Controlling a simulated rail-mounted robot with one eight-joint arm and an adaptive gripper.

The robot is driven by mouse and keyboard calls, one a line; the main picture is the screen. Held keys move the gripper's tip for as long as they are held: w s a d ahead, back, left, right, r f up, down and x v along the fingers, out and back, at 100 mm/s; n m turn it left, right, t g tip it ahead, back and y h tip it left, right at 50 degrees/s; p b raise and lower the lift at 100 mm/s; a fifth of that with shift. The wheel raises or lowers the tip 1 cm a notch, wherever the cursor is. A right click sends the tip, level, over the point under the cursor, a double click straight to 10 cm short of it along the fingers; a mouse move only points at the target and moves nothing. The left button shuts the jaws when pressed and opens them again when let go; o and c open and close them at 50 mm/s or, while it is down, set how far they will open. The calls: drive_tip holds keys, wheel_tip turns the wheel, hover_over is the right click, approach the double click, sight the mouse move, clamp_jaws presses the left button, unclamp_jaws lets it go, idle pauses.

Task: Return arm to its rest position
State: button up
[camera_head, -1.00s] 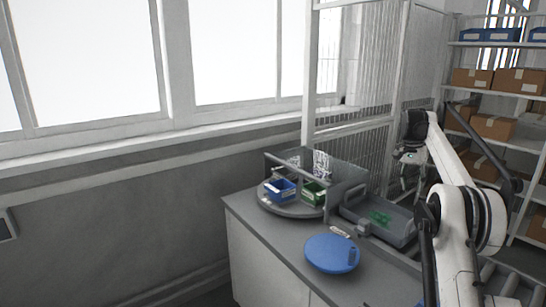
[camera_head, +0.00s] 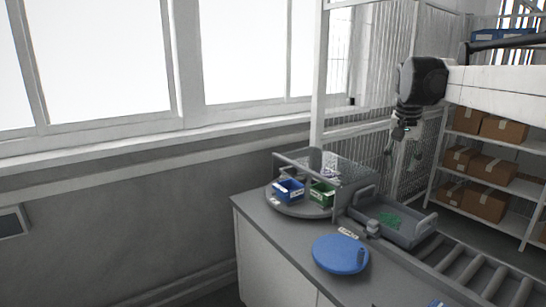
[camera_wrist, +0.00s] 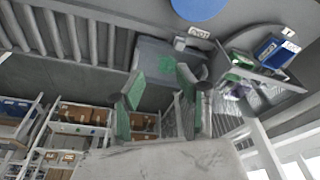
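My gripper (camera_head: 402,132) hangs from my raised arm in the upper right of the head view, high above and behind the grey tray. It points downward and is apart from everything on the counter. In the wrist view the two green-padded fingers of my gripper (camera_wrist: 160,74) stand apart with nothing visible between them. My white arm link runs level to the right edge of the head view.
A grey tray (camera_head: 420,233) with green pieces sits beside a round turntable (camera_head: 300,211) holding a blue bin (camera_head: 288,190) and a green bin (camera_head: 321,194). A blue disc (camera_head: 340,254) lies in front. Rollers, wire fencing and a shelf with boxes (camera_head: 487,203) stand at right.

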drive_tip(key=s+a+f+n+t, duration=0.1)
drive_tip(key=s+a+f+n, duration=0.1)
drive_tip(key=s+a, duration=0.5)
drive_tip(key=s+a+f+n+t, duration=0.1)
drive_tip(key=s+a+t, duration=0.15)
drive_tip(key=s, duration=0.95)
drive_tip(key=s+a+f+n+t+y+b, duration=0.1)
drive_tip(key=s+a+f, duration=0.5)
drive_tip(key=s+f, duration=0.7)
drive_tip(key=s+n, duration=0.1)
drive_tip(key=s, duration=0.2)
drive_tip(key=shift+s+f+n, duration=0.15)
drive_tip(key=shift+s+n, duration=0.15)
drive_tip(key=shift+n, duration=0.1)
